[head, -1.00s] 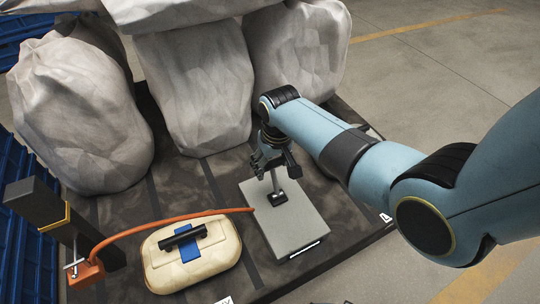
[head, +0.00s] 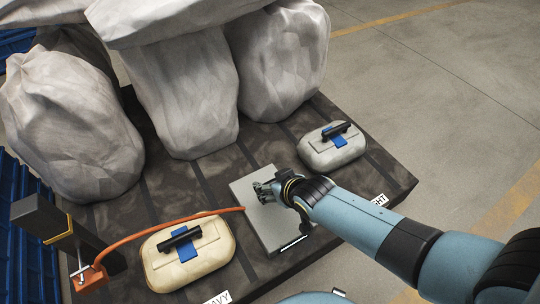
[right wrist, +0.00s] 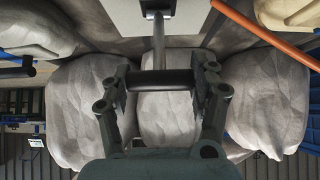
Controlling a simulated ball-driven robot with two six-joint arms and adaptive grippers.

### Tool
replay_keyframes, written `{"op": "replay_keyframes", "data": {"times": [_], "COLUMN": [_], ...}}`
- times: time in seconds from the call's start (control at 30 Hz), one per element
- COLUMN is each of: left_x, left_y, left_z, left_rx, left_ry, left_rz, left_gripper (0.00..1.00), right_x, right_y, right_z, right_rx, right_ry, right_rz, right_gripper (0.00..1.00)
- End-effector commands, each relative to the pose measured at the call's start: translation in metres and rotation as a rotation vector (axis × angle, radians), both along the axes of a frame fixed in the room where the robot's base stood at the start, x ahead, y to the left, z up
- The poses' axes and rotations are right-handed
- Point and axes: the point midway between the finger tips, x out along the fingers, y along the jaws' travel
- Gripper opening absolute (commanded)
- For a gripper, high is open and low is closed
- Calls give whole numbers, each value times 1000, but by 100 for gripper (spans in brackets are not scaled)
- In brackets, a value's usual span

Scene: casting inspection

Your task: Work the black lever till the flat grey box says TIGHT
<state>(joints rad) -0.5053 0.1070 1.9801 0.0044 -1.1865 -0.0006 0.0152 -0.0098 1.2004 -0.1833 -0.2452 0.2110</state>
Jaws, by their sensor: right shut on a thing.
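The flat grey box (head: 284,228) lies on the dark platform in the middle of the head view. A small strip on its front edge (head: 293,243) is too small to read. My right gripper (head: 262,191) is over the box's far part, its arm coming in from the right. In the right wrist view, my right gripper (right wrist: 164,90) is shut on the black lever's crossbar grip (right wrist: 165,79). The lever's grey stem (right wrist: 158,42) runs to a black mount on the box. In the head view the gripper mostly hides the lever. My left gripper is not in view.
An orange hose (head: 165,225) runs from an orange block (head: 90,279) beside a dark post (head: 50,225) to the box. A cream case (head: 215,255) sits left of the box, a pale grey case (head: 345,153) right.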

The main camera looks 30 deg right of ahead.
Motion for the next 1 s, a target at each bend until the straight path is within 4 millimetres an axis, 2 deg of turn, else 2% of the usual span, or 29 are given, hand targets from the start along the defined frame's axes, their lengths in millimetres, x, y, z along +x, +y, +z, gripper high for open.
{"op": "replay_keyframes", "data": {"times": [0.03, 0.2, 0.7, 0.73, 0.9, 1.0], "left_x": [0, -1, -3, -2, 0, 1], "left_y": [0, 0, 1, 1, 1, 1], "left_z": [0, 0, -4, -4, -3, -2], "left_rx": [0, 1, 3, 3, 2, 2], "left_ry": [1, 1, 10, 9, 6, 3], "left_rz": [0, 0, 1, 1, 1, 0], "left_gripper": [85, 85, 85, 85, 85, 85], "right_x": [-7, -12, -16, -16, -14, -12], "right_y": [0, 1, 1, 1, 1, 0], "right_z": [-4, -7, -10, -11, -9, -8], "right_rx": [0, 1, 1, 1, 1, 1], "right_ry": [14, 17, 24, 24, 18, 15], "right_rz": [-1, -1, -3, -3, -1, -1], "right_gripper": [3, 3, 2, 63, 85, 85]}}
